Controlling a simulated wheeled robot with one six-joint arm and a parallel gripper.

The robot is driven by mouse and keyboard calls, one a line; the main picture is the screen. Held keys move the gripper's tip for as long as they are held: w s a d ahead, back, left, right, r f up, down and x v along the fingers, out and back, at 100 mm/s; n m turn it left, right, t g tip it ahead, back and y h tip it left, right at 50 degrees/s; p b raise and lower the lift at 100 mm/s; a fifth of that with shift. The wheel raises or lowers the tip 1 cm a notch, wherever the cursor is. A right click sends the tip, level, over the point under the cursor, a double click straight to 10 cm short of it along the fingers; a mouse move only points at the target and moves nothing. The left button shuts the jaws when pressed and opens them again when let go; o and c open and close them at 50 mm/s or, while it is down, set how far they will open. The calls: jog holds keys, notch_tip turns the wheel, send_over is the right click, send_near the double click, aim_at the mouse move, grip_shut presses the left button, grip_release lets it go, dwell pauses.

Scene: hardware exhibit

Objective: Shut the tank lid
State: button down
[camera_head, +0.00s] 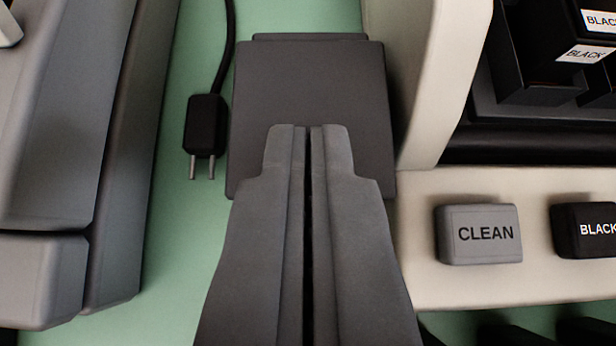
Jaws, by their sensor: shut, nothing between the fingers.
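A dark grey, flat, roughly square plate (310,85) lies at the upper middle and looks like the tank lid. A narrow strip, perhaps a hinge, runs along its far edge. I cannot tell whether the plate is fully down, and no tank opening shows. My gripper (306,131) is shut and empty, with its fingertips over the middle of the plate in the picture. It hides the plate's near middle part. I cannot tell whether the fingertips touch the plate.
A black two-pin plug (205,125) with its cord lies left of the plate on the green surface (180,240). Large grey blocks (60,150) stand at far left. A cream housing (430,80) with a grey CLEAN button (478,234) and a BLACK button (590,230) stands at right.

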jog(key=shift+s+f, duration=0.25)
jog(key=shift+f, duration=0.5)
jog(key=shift+w+f, duration=0.1)
jog(key=shift+w, duration=0.1)
jog(key=w+d+r+v, duration=0.1)
jog(key=v, duration=1.7)
jog(key=s+d+r+t, duration=0.2)
jog(key=d+r, duration=0.1)
jog(key=d, duration=0.3)
jog(key=s+d+r+t, duration=0.2)
jog(key=s+d, duration=0.1)
jog(key=d, duration=0.4)
jog(key=s+d+r+t, duration=0.3)
jog(key=d, duration=0.4)
jog(key=shift+s+d+r, duration=0.25)
jog(key=shift+r, duration=0.1)
